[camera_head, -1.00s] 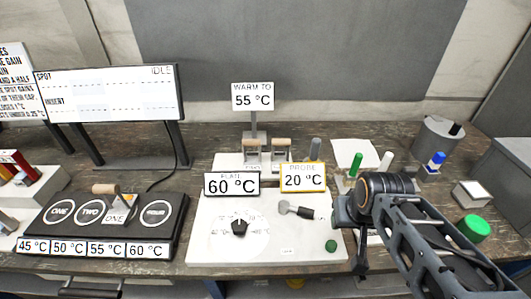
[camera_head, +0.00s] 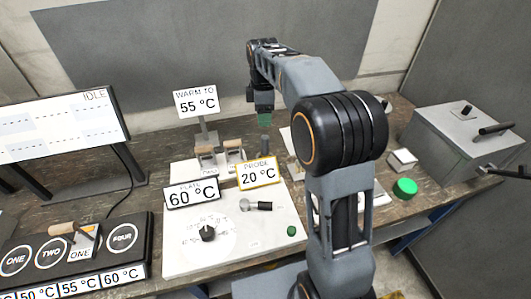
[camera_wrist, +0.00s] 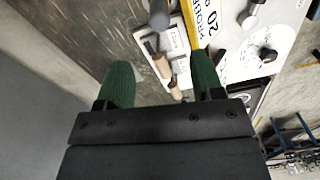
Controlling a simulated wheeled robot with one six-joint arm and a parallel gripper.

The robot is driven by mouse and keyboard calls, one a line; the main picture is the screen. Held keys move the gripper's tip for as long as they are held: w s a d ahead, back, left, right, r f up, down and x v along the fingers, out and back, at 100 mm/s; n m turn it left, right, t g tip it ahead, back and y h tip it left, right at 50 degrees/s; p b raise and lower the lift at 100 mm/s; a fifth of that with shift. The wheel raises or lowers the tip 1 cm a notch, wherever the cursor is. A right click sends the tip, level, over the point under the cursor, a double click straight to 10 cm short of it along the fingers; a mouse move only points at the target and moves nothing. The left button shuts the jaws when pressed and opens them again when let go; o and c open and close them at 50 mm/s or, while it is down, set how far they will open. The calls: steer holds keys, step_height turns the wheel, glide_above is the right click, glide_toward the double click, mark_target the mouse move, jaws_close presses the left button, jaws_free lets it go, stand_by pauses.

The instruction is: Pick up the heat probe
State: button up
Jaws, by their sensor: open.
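A grey upright cylinder (camera_head: 264,146), which looks like the heat probe, stands behind the yellow-framed sign (camera_head: 258,173) reading PROBE 20 °C. My gripper (camera_head: 264,120) points down just above it in the head view, its green pads near the cylinder's top. In the wrist view, my gripper (camera_wrist: 161,78) has its two green fingers spread apart with nothing held. The grey cylinder's rounded end (camera_wrist: 158,16) shows there at the top edge, beyond the fingertips. The cylinder's lower part is hidden by the sign.
Two wooden-handled pieces (camera_head: 205,152) stand left of the cylinder, close to my gripper. A white plate unit (camera_head: 245,240) with a black knob (camera_head: 207,233) lies in front. A WARM TO 55 °C sign (camera_head: 196,102) rises to the left. A grey box (camera_head: 455,140) stands at right.

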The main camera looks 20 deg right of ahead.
mark_target(265, 137)
steer(key=f, duration=0.6)
steer(key=f+p, duration=0.1)
steer(key=f, duration=0.4)
steer(key=shift+d+f+p, duration=0.2)
steer(key=shift+f+p, duration=0.1)
steer(key=shift+f, duration=0.05)
steer(key=shift+c, duration=0.4)
steer(key=c, duration=0.9)
